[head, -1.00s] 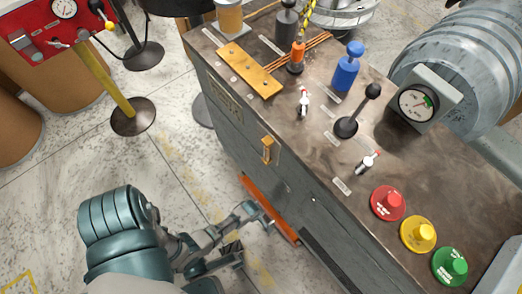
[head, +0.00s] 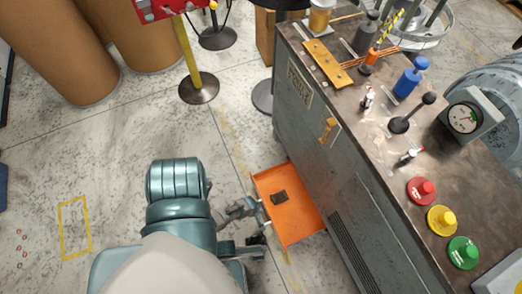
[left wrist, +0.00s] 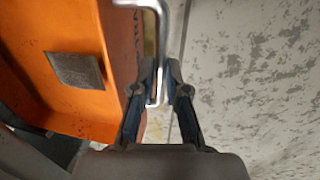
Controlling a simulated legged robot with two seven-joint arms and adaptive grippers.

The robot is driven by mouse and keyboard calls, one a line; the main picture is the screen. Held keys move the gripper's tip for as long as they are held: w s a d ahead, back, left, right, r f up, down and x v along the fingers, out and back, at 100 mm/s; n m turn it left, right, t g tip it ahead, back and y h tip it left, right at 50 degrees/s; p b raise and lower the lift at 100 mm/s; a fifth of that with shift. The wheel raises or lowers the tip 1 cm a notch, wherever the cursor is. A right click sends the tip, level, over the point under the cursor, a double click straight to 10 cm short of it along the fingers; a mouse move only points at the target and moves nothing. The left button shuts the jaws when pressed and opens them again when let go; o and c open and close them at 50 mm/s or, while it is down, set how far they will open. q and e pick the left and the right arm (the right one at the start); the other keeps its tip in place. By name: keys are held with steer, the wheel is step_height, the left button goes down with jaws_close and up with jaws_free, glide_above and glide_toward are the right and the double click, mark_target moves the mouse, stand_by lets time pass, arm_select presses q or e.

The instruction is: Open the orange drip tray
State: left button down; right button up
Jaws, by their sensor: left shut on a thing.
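The orange drip tray (head: 283,222) stands pulled out from the lower side of the grey machine cabinet (head: 322,165), and its inside shows. A small dark square plate (head: 279,198) lies on its floor; the tray (left wrist: 58,95) and plate (left wrist: 75,70) also show in the left wrist view. My left gripper (head: 262,215) is at the tray's outer edge. In the left wrist view my left gripper (left wrist: 161,95) has its fingers closed around the pale metal handle (left wrist: 158,45) at the tray's front. My right gripper is not in view.
The cabinet top carries a blue knob (head: 408,82), a black lever (head: 412,116) and red, yellow and green buttons (head: 441,220). A yellow post on a round base (head: 198,88) stands behind. The floor left of the tray is mostly clear.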

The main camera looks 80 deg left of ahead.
arm_select(q)
steer(key=shift+s+d, duration=0.1)
steer(key=shift+s, duration=0.25)
steer(key=c, duration=1.2)
jaws_free()
step_height(320, 180, up, 12)
steer(key=s, duration=0.2)
steer(key=shift+d+f, duration=0.15)
steer(key=shift+d, duration=0.05)
